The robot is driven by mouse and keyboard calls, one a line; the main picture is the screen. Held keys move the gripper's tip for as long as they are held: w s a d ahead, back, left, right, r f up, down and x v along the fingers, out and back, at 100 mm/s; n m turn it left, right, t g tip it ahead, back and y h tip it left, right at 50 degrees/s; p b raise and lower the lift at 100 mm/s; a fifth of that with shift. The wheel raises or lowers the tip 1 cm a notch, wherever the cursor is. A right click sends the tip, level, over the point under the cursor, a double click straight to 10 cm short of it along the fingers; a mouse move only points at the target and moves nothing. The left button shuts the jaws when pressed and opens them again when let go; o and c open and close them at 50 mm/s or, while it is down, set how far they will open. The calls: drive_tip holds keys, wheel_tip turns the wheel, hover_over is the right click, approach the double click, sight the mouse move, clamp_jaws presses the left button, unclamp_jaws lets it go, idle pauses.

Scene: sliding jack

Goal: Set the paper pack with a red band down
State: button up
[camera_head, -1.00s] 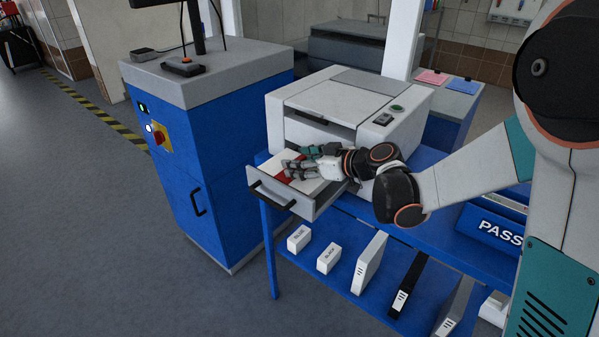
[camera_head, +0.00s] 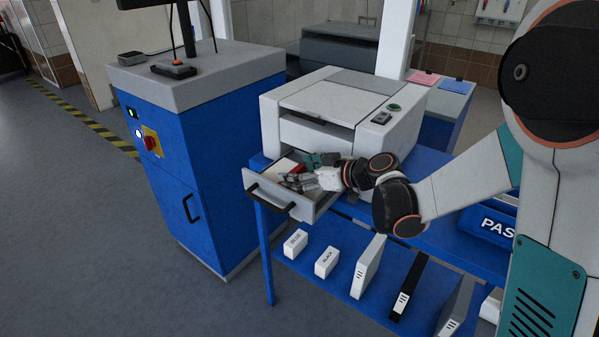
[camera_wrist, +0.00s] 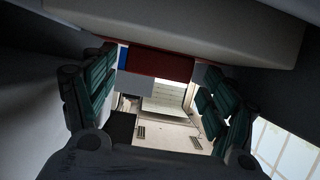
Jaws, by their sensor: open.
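The paper pack with a red band (camera_head: 285,166) lies inside the pulled-out drawer (camera_head: 281,203) of the grey-white printer. My gripper (camera_head: 304,171) is open, with its fingers reaching into the drawer over the pack. The fingers and wrist hide much of the pack in the head view. In the wrist view the red band (camera_wrist: 157,63) shows beyond and between the spread green-padded fingers (camera_wrist: 155,92). Whether a finger still touches the pack I cannot tell.
The printer (camera_head: 340,110) stands on a blue table directly behind the drawer. A blue cabinet (camera_head: 200,150) stands to the left, with a gap beside the drawer. Small boxes and binders (camera_head: 368,265) stand on the shelf below.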

drive_tip(key=shift+r, duration=0.1)
drive_tip(key=shift+s+d+r, duration=0.1)
drive_tip(key=shift+d+r, duration=0.05)
drive_tip(key=p+v, duration=0.3)
drive_tip(key=v, duration=0.9)
drive_tip(key=s+d+r+m+h, duration=0.1)
drive_tip(key=s+d+m+h, duration=0.2)
drive_tip(key=s, duration=0.4)
drive_tip(key=s+d+r+m+h, duration=0.1)
drive_tip(key=s+d+m+h, duration=0.2)
drive_tip(key=s, duration=0.5)
drive_tip(key=s+d+r+m+g+h, duration=0.1)
drive_tip(key=s+d+m+h, duration=0.2)
drive_tip(key=s, duration=0.5)
drive_tip(key=shift+m+h, duration=0.7)
drive_tip(key=shift+h, duration=0.2)
